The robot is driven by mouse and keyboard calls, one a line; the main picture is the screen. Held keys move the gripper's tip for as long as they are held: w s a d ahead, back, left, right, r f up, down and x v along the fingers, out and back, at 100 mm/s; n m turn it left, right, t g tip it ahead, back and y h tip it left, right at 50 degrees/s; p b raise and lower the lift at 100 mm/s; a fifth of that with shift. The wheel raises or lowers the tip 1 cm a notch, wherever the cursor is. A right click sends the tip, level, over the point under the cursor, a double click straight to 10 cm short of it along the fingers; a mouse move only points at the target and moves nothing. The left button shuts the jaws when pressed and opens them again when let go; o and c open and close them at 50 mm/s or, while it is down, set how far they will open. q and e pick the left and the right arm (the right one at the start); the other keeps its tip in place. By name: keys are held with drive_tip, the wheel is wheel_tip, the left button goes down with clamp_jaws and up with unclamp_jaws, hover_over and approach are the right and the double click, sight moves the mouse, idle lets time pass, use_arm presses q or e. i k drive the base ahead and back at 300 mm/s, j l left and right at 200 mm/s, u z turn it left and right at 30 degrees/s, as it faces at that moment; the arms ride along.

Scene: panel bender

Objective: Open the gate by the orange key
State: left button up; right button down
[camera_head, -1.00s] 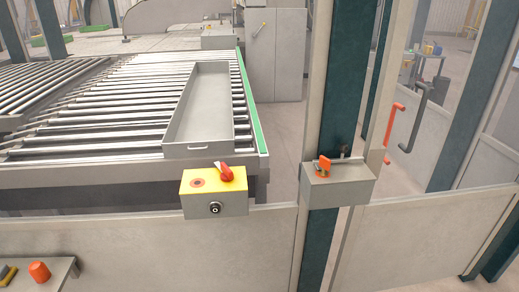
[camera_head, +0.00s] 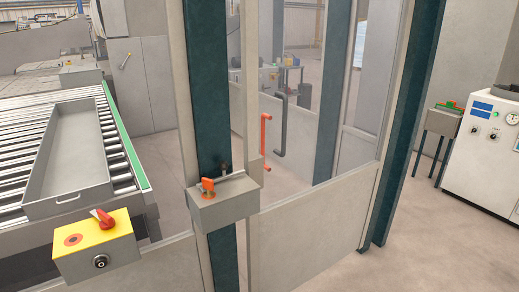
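The orange key (camera_head: 208,187) sits on top of a grey lock box (camera_head: 224,205) fixed to the dark green post at the middle left. The gate (camera_head: 305,228), a panel with a light lower part and a clear upper part, stands to the right of the box and looks closed. An orange handle (camera_head: 265,142) and a dark grey handle (camera_head: 281,125) show on or behind the clear part; I cannot tell which. Neither of my grippers shows in the head view.
A yellow-topped switch box (camera_head: 95,247) with a red knob is at the lower left. Behind it, a roller conveyor (camera_head: 15,155) carries a long grey tray (camera_head: 48,205). A white control cabinet (camera_head: 485,150) stands at the right. The floor (camera_head: 430,240) before it is clear.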

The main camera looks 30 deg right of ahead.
sight(293, 239)
drive_tip(key=z, duration=1.35)
